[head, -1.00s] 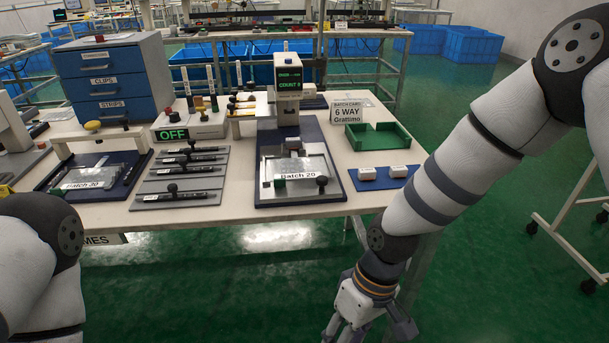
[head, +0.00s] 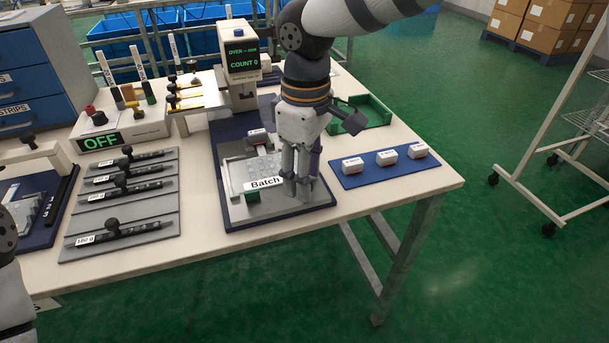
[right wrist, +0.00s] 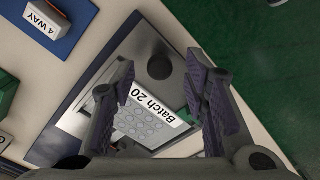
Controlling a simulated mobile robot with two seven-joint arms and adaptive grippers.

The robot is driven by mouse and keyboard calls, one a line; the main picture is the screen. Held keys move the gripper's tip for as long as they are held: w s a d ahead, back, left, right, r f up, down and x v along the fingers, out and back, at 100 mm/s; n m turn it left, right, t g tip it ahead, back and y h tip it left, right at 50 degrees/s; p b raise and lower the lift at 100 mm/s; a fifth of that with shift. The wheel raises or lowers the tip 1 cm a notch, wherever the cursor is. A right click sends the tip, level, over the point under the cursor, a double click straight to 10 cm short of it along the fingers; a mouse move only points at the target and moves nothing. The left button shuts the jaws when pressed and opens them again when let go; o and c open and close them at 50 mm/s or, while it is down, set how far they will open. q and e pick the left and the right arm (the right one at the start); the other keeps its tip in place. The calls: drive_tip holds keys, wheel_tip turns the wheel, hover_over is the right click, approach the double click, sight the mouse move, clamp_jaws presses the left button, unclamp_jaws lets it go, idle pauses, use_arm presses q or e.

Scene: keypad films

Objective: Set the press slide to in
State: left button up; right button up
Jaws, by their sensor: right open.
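The press (head: 242,80) stands on the bench, its screen reading COUNT 0. Its dark blue base (head: 225,210) carries the grey slide plate, whose front label (head: 264,183) reads Batch. In the right wrist view that label (right wrist: 161,103) reads Batch 20, with a dotted film beside it and a round black knob (right wrist: 159,67) beyond. My right gripper (head: 303,195) points down over the front right of the slide and hides the knob in the head view. In the right wrist view its fingers (right wrist: 163,92) are spread, with nothing held between them. My left gripper is out of view.
A blue mat (head: 350,181) with three small white blocks lies right of the press. A green tray (head: 372,112) is behind my right gripper. A grey rack (head: 150,209) of dark-handled tools and a box reading OFF (head: 102,141) stand left.

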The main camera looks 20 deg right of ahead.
drive_tip(key=shift+f, duration=0.55)
